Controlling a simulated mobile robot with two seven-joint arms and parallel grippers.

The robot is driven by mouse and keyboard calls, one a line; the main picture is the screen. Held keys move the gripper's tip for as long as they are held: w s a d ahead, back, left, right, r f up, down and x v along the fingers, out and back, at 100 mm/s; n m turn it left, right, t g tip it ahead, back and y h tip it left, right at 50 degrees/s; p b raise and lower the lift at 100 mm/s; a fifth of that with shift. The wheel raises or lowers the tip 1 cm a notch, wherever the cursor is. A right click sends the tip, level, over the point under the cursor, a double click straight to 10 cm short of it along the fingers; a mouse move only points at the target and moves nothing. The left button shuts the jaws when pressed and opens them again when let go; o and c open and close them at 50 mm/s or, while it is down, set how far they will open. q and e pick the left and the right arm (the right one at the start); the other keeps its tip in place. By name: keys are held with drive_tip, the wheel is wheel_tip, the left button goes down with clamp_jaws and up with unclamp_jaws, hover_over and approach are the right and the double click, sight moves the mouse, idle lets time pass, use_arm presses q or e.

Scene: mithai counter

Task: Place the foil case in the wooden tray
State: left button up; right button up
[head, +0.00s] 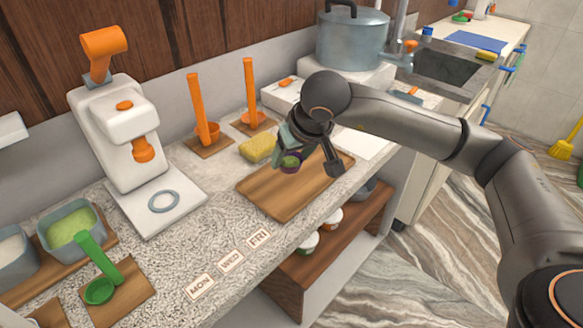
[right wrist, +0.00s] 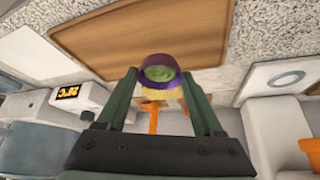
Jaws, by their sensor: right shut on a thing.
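The foil case (head: 291,163) is a small purple cup with green filling. My right gripper (head: 289,152) is shut on it and holds it over the wooden tray. In the right wrist view the foil case (right wrist: 160,75) sits between the two fingertips of the gripper (right wrist: 159,82), its green top showing. The wooden tray (head: 262,195) is a flat brown rectangle on the speckled counter, and no other item shows on its visible part. It fills the upper middle of the right wrist view (right wrist: 120,30). My left gripper is in neither view.
A yellow sponge-like block (head: 259,149) lies just behind the tray. Orange scoops (head: 206,130) stand further back. A white press (head: 125,140) is at left, and MON, WED and FRI cards (head: 230,261) lie along the front edge. A large pot (head: 352,40) stands behind my right arm.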

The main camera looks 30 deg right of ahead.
sight(291, 166)
drive_tip(key=shift+w+d+f, duration=0.1)
drive_tip(key=shift+w+f, duration=0.15)
drive_tip(key=f, duration=0.3)
drive_tip(key=shift+w+d+f, duration=0.15)
drive_tip(key=shift+w+f, duration=0.05)
drive_tip(key=shift+f, duration=0.15)
drive_tip(key=shift+f, duration=0.2)
drive_tip(key=o, duration=1.4)
drive_tip(key=shift+o, duration=0.2)
drive_tip(key=shift+r, duration=0.1)
